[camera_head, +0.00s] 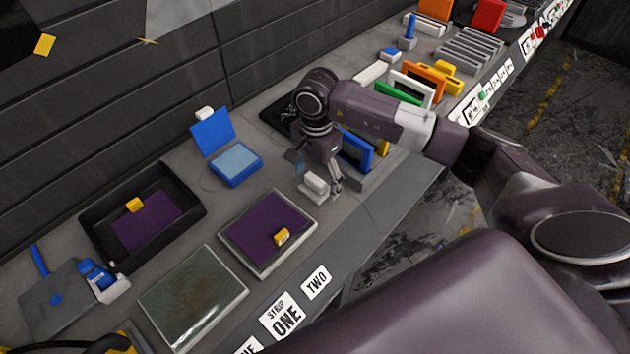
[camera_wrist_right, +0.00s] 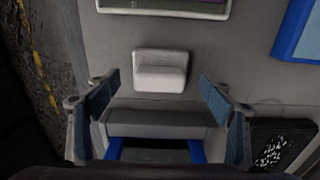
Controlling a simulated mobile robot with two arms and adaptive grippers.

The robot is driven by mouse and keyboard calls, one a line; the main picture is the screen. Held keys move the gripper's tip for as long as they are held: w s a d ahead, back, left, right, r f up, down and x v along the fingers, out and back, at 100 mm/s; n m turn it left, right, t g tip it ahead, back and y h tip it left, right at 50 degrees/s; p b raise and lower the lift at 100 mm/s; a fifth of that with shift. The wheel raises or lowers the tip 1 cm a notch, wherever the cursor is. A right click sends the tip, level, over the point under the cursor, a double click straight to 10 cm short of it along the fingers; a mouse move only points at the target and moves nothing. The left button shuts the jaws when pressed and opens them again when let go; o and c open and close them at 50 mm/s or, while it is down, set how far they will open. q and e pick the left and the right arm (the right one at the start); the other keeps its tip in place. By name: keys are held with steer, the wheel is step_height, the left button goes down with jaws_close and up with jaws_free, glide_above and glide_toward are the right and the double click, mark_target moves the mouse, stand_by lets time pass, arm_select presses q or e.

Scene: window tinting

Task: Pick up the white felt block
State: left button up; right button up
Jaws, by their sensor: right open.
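The white felt block (camera_head: 316,183) sits on the grey bench just below my right gripper (camera_head: 322,182). In the right wrist view the white felt block (camera_wrist_right: 160,70) lies on the bare bench, ahead of and roughly centred between the two spread blue-padded fingers of my right gripper (camera_wrist_right: 160,97). The fingers are open, with nothing between their pads in that view. In the head view the gripper partly overlaps the block, so I cannot tell from it whether they touch. My left gripper is not seen.
A purple-topped tray (camera_head: 262,250) with a yellow block (camera_head: 281,237) lies left of the felt block. An open blue box (camera_head: 236,165) stands behind. Upright coloured frames (camera_head: 355,150) stand close on the right.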

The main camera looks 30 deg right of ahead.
steer(key=shift+f, duration=0.7)
steer(key=c, duration=1.3)
steer(key=shift+r, duration=0.2)
step_height(320, 180, up, 12)
steer(key=b, duration=0.4)
step_height(320, 180, up, 8)
glide_above(316, 177)
steer(key=shift+s+f, duration=0.1)
steer(key=shift+s, duration=0.05)
